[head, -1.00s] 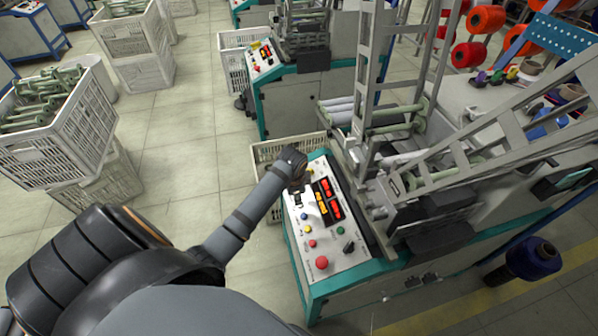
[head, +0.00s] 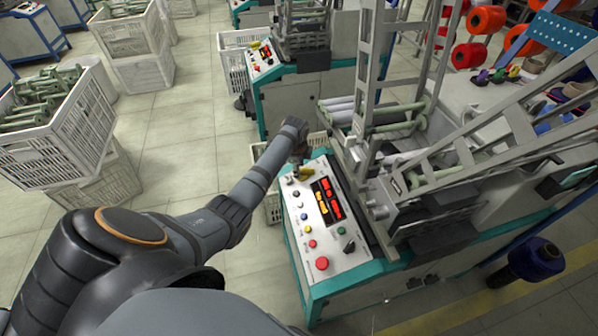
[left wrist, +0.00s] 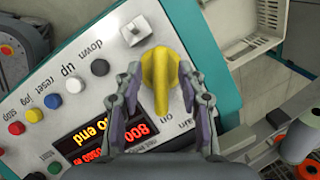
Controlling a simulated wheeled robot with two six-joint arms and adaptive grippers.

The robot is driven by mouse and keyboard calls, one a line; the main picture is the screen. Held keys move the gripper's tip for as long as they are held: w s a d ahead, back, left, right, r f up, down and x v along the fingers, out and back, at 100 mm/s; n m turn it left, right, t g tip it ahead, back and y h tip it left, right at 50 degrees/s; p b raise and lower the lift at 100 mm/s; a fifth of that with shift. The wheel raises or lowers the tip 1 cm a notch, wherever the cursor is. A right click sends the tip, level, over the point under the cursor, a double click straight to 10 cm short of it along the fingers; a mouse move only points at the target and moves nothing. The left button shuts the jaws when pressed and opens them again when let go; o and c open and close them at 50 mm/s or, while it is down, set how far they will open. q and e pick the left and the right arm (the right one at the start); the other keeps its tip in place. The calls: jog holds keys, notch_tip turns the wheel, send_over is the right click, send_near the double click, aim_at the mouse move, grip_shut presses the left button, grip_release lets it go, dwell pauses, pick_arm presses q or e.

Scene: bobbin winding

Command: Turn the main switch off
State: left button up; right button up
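The main switch is a yellow rotary knob (left wrist: 160,78) on the control panel (head: 333,247) of the nearest winding machine. In the head view the yellow knob (head: 305,172) shows at the panel's far end, beside my left gripper (head: 298,164). In the left wrist view the two fingers of my left gripper (left wrist: 162,95) stand open on either side of the knob, with the knob's long grip between them. I cannot tell whether either finger touches it. My right gripper is not in view.
The panel carries lit displays (head: 327,200), several small buttons and a red mushroom button (head: 322,263). Metal frames and rollers (head: 395,125) rise right of the panel. A white crate (head: 272,205) stands behind its left edge.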

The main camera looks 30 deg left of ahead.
pick_arm(q)
jog(key=shift+x, duration=1)
grip_shut()
